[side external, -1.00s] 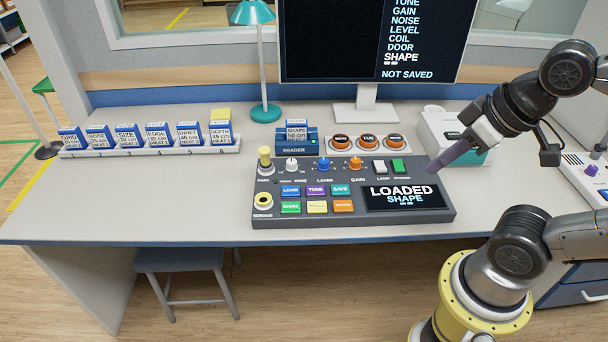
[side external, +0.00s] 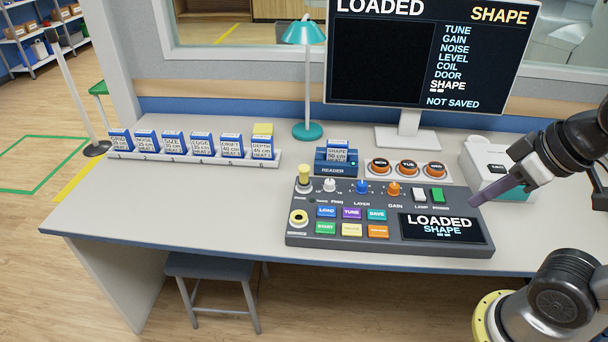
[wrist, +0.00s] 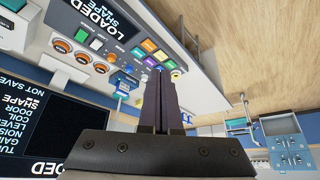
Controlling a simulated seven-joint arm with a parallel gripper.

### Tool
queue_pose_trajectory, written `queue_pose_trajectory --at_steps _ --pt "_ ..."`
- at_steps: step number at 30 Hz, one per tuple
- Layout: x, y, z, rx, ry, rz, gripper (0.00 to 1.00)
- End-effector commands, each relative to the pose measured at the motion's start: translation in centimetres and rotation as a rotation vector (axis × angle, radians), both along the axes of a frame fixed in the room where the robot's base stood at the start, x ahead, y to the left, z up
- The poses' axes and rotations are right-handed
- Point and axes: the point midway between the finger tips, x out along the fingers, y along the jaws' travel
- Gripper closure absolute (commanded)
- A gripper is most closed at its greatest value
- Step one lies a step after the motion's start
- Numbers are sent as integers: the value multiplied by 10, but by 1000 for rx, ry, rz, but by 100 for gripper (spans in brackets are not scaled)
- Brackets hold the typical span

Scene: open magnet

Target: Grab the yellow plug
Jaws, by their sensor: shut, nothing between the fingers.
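The yellow plug (side external: 304,174) stands upright at the back left corner of the dark grey control panel (side external: 390,252). A yellow ring-shaped socket (side external: 298,218) is in front of it on the same panel. My gripper (side external: 474,202) is shut and empty, its purple-grey fingers pointing down-left above the panel's back right corner. It is well to the right of the plug and apart from it. In the wrist view the shut fingers (wrist: 161,76) cover part of the panel, and I cannot make out the plug there.
A blue reader (side external: 337,163) holds a SHAPE cartridge behind the panel. A rack (side external: 190,157) of several cartridges stands at left, one with a yellow top. Behind are a teal lamp (side external: 307,80), orange dials (side external: 408,168), a monitor (side external: 385,55) and a white box (side external: 480,160). The front left desk is clear.

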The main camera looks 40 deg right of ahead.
Motion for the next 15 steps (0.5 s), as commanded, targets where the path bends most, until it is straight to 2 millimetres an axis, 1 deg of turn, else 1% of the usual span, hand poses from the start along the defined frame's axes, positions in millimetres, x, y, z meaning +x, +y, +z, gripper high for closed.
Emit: queue_pose_trajectory --at_steps 13,14,15 --pt "0 0 0 0 0 0 100" --pt "0 0 0 0 0 0 96" --pt "0 0 0 0 0 0 89"
